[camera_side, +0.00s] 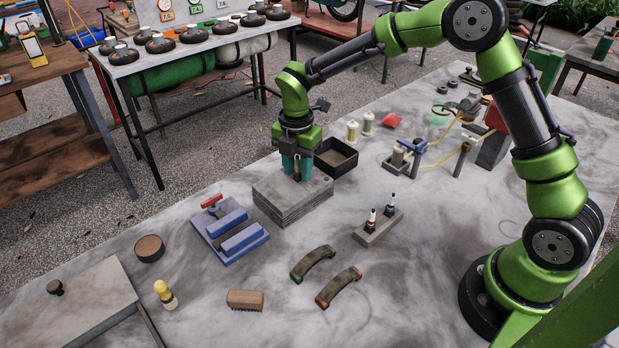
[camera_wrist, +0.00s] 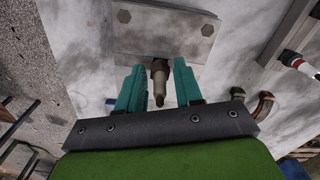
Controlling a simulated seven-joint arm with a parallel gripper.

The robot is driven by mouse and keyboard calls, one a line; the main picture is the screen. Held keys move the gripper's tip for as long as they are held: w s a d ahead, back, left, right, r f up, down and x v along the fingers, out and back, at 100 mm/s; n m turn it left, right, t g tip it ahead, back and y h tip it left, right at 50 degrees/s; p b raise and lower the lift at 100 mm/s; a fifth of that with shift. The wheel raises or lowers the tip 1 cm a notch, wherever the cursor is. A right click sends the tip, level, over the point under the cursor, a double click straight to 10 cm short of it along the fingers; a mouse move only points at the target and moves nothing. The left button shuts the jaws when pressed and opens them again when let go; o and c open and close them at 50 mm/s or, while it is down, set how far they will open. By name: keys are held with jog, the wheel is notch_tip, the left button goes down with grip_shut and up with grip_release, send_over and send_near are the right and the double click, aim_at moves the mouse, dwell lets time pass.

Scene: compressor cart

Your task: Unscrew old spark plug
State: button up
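The old spark plug (camera_wrist: 159,82) stands in the grey finned block (camera_side: 292,204); the block's bolted top also shows in the wrist view (camera_wrist: 190,28). The plug has a tan-brown, worn body. My gripper (camera_side: 297,174) is low over the block, pointing down. In the wrist view its two teal fingers (camera_wrist: 160,88) stand either side of the plug, with a narrow gap on each side, so it looks open. The plug is mostly hidden by the fingers in the side view.
A black open bin (camera_side: 336,158) stands close behind the block. A blue vise (camera_side: 228,232) lies to its left. Two curved brake shoes (camera_side: 338,287), a wooden brush (camera_side: 245,299) and a yellow-topped tool (camera_side: 165,294) lie in front. Bare table separates them.

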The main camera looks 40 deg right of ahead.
jog(key=m, duration=0.4)
jog(key=shift+m, duration=0.4)
jog(key=m, duration=0.3)
jog(key=shift+m, duration=0.3)
jog(key=shift+c, duration=0.3)
grip_shut()
jog(key=n, duration=0.4)
jog(key=shift+n, duration=0.3)
jog(key=shift+n, duration=0.3)
jog(key=n, duration=0.4)
